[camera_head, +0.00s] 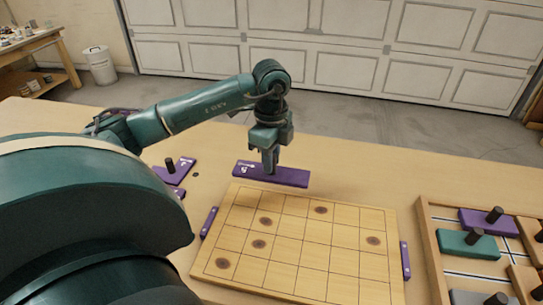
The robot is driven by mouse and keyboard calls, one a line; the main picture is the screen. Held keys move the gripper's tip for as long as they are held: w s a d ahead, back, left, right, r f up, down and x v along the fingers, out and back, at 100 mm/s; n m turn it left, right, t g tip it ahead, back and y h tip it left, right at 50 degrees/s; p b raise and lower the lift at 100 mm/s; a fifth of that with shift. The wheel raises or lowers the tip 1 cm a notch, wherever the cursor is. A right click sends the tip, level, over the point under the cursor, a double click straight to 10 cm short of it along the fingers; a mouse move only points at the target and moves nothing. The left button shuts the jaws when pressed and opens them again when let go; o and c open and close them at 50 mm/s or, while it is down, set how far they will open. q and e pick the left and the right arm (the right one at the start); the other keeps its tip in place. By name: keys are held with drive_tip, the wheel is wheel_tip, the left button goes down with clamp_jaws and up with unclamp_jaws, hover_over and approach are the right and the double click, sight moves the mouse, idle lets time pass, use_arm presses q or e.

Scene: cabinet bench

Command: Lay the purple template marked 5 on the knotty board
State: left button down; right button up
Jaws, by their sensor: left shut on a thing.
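The purple template marked 5 (290,178) is a long flat bar with a white mark near its left end. My left gripper (270,168) is shut on it from above, hiding its grip point. The template is level, beyond the far edge of the knotty board; I cannot tell whether it touches the bench. The knotty board (339,236) is a pale wooden panel with grid lines and several dark round knots. Its squares are bare. My right gripper is not in view.
More purple templates (162,174), one with a black knob, lie left of the board. Narrow purple pieces flank the board at its left (209,222) and right (405,260). A wooden tray (430,248) with knobbed templates stands at the right.

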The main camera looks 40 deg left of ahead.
use_arm(q)
drive_tip(key=shift+f, duration=0.15)
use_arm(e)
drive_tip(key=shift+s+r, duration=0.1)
